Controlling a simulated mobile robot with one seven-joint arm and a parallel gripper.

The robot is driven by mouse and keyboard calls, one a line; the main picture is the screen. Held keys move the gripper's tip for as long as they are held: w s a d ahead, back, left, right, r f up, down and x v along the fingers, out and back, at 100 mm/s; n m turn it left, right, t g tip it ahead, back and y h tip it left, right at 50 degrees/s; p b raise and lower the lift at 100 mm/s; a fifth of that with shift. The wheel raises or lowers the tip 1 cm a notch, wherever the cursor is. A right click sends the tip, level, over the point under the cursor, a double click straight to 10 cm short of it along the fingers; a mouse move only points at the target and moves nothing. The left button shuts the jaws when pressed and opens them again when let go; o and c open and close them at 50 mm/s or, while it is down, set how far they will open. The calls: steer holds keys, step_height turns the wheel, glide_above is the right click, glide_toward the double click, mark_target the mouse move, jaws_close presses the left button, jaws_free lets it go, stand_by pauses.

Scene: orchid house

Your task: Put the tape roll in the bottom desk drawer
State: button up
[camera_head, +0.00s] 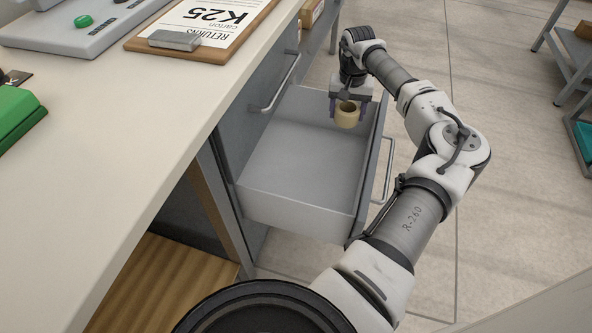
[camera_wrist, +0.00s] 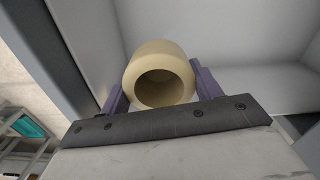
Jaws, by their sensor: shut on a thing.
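The tape roll (camera_head: 347,113) is a beige ring. My gripper (camera_head: 347,108) is shut on it, and in the head view it appears over the far right part of the open bottom desk drawer (camera_head: 290,213). In the wrist view the tape roll (camera_wrist: 160,75) sits between the two purple fingers of my gripper (camera_wrist: 160,85), its hole facing the camera. The drawer's pale interior (camera_wrist: 250,35) fills much of the wrist view behind it. The visible drawer floor is bare. I cannot tell how high the roll is above the floor.
A closed drawer with a bar handle (camera_head: 275,84) is above the open one. The desk top (camera_head: 130,110) at left holds a clipboard (camera_head: 200,28), a grey panel with a green button (camera_head: 83,21) and a green object (camera_head: 15,115). A shelf rack (camera_head: 570,60) stands far right.

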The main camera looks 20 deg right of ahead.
steer(key=s+a+b, duration=0.1)
steer(key=s+a, duration=0.3)
steer(key=a, duration=0.3)
steer(key=s+a+b, duration=0.1)
steer(key=s+a, duration=0.3)
steer(key=a, duration=0.3)
steer(key=b, duration=0.1)
glide_above(304, 179)
step_height(304, 179, down, 7)
steer(key=shift+f, duration=0.2)
steer(key=shift+f+b, duration=0.7)
steer(key=shift+f, duration=1.55)
steer(key=shift+f, duration=0.1)
steer(key=shift+f+b, duration=0.15)
steer(key=shift+b, duration=0.15)
steer(key=o, duration=1)
steer(key=shift+o, duration=0.2)
step_height(304, 179, up, 13)
steer(key=p, duration=0.3)
steer(key=shift+f, duration=0.2)
